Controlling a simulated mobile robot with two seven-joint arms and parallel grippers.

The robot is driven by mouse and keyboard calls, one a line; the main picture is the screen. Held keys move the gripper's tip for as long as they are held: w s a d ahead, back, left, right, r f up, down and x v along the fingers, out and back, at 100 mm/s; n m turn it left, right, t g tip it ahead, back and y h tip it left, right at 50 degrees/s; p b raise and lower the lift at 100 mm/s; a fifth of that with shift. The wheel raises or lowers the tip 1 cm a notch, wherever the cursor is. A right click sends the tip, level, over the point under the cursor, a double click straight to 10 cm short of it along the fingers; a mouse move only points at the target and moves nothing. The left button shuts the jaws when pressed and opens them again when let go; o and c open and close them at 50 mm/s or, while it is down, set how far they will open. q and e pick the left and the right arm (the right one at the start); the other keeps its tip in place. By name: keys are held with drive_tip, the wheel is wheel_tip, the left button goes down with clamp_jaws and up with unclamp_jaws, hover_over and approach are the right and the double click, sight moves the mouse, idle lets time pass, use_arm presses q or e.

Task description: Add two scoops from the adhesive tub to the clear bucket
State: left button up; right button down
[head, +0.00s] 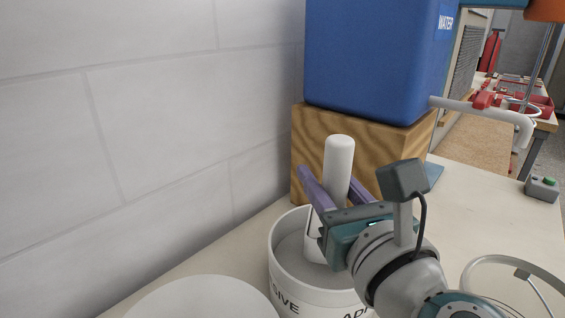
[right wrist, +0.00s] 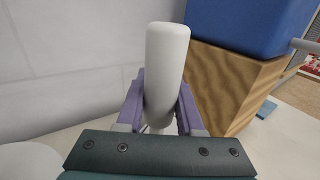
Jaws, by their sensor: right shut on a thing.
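The white adhesive tub (head: 318,296), with part of its lettering showing, stands at the bottom centre of the head view. It holds a pale grey material. My right gripper (head: 332,180) is above the tub, its purple fingers shut on the upright white handle of the scoop (head: 340,155). The handle also shows between the fingers in the right wrist view (right wrist: 166,70). The scoop's lower end is down inside the tub, largely hidden by the gripper and rim. A pale curved rim at the lower right, probably the clear bucket (head: 490,262), is cut off by the frame. My left gripper is out of view.
A blue water tank (head: 375,60) sits on a wooden block (head: 310,140) behind the tub, its white spout pipe (head: 480,110) reaching right. A white round lid-like disc (head: 200,300) lies at lower left. A grey wall is close on the left. A button box (head: 541,189) stands at right.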

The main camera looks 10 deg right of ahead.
sight(334, 136)
drive_tip(key=shift+r+p, duration=2.65)
drive_tip(key=shift+r, duration=0.45)
drive_tip(key=shift+s, duration=0.1)
